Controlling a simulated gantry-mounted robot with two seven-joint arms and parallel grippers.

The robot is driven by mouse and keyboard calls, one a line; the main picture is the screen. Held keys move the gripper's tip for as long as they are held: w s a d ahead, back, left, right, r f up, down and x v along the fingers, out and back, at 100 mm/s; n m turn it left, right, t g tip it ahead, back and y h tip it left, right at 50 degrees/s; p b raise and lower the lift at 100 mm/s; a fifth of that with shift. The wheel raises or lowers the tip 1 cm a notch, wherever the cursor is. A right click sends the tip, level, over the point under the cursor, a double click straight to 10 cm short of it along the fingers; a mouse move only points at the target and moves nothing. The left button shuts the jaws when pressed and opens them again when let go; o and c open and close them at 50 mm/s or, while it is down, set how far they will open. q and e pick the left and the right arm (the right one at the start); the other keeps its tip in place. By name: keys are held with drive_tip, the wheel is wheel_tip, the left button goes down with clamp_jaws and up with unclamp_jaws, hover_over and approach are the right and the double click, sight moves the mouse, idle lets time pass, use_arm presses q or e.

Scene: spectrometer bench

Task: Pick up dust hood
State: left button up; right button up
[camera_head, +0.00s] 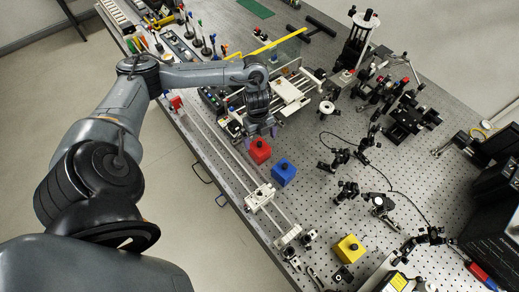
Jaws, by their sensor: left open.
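Three small box-shaped hoods with dark knobs on top stand on the perforated bench: a red hood (260,152), a blue hood (284,174) and a yellow hood (348,249). I cannot tell which one the task's dust hood is. My left gripper (262,130) points down just behind and above the red hood, close to it in the picture. It is open and I see nothing held in it. Whether its fingers touch the red hood is too small to tell. My right gripper is not in view.
A rail with a white carriage (260,197) runs along the bench's left edge. A white framed stage (292,90) stands beside the left gripper. Black optical mounts (405,115) crowd the right side, with a loose black cable among them. Bare perforated bench lies right of the blue hood.

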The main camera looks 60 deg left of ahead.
sight(260, 142)
use_arm(q)
drive_tip(key=shift+s+d+f, duration=0.1)
drive_tip(key=shift+d+f, duration=0.05)
drive_tip(key=shift+f, duration=0.85)
drive_tip(key=shift+d+f, duration=0.1)
drive_tip(key=shift+f, duration=0.85)
drive_tip(key=c, duration=1.2)
drive_tip(key=shift+r, duration=0.1)
